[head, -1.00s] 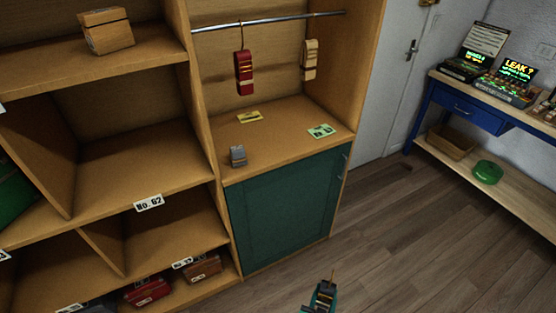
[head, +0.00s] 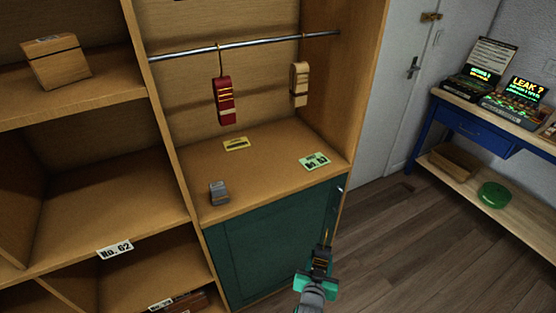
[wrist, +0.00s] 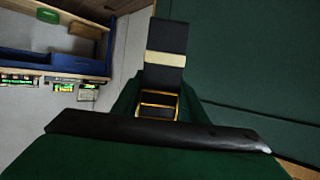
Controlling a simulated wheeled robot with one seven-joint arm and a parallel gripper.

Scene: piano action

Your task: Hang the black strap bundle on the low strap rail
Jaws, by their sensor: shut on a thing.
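My gripper (head: 316,279) is shut on the black strap bundle (head: 321,258), in front of the green cupboard door and below the shelf. A thin hook sticks up from the bundle. In the wrist view the bundle (wrist: 166,62) is a dark block with a cream band and gold lines, held between the green fingers. The only strap rail (head: 250,43) in view is a metal bar across the open bay, up and left of my gripper. A red strap bundle (head: 224,101) and a cream strap bundle (head: 299,85) hang from it, with a gap between them.
The bay shelf (head: 265,165) holds a small grey block (head: 219,193), a yellow card (head: 236,144) and a green card (head: 314,161). The bay's right side wall (head: 348,85) stands between the rail and the door. Floor to the right is clear.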

